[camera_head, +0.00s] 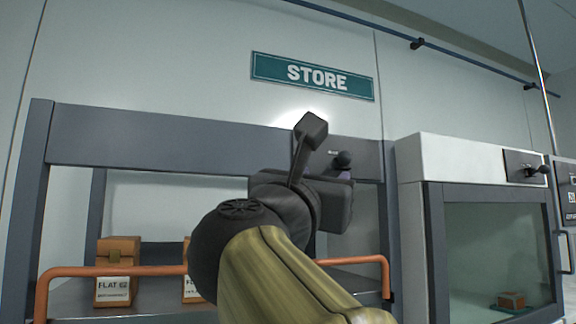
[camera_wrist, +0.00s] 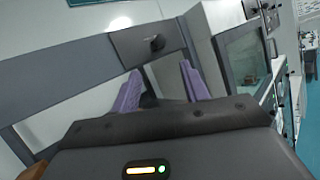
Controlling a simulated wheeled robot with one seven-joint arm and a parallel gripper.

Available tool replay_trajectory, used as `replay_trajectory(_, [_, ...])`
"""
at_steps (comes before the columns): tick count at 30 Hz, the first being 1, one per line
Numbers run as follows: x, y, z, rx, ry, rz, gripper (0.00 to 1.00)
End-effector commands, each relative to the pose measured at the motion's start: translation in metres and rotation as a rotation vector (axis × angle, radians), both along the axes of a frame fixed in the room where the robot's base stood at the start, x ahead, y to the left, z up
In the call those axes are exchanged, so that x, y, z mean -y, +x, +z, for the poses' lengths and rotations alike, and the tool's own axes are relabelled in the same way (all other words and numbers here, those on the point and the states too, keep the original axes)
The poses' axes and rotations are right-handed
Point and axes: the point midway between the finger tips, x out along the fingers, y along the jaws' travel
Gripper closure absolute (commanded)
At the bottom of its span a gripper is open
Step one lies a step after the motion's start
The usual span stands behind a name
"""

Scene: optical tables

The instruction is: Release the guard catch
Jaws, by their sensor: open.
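A dark catch knob (camera_head: 343,160) sits on a grey plate on the right end of the shelf's top beam, in the head view. In the wrist view the knob (camera_wrist: 157,42) shows on its plate, ahead of and slightly above the fingers. My gripper (camera_wrist: 161,72) is open, with its two purple fingers apart and nothing seen between them. In the head view my gripper (camera_head: 332,175) is mostly hidden behind my wrist, just below the knob. I cannot tell whether it touches the knob. An orange guard rail (camera_head: 110,271) runs across the shelf front, partly hidden by my arm.
Cardboard boxes (camera_head: 117,272) stand on the shelf behind the rail. A white cabinet (camera_head: 450,158) with a glass door stands to the right, with its own dark knob (camera_head: 544,170) and a small box inside. A STORE sign (camera_head: 312,77) hangs above. The space before the beam's left part is clear.

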Motion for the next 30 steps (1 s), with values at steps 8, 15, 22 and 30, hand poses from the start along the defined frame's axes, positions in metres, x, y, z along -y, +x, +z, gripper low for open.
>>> replay_trajectory(8, [0.006, 0.011, 0.006, -0.004, 0.002, 0.000, 0.55])
replay_trajectory(15, [0.023, 0.043, 0.022, -0.004, 0.004, -0.001, 0.55])
replay_trajectory(22, [0.040, 0.076, 0.037, -0.005, 0.004, 0.001, 0.55])
replay_trajectory(30, [0.062, 0.115, 0.055, -0.004, 0.004, -0.001, 0.55])
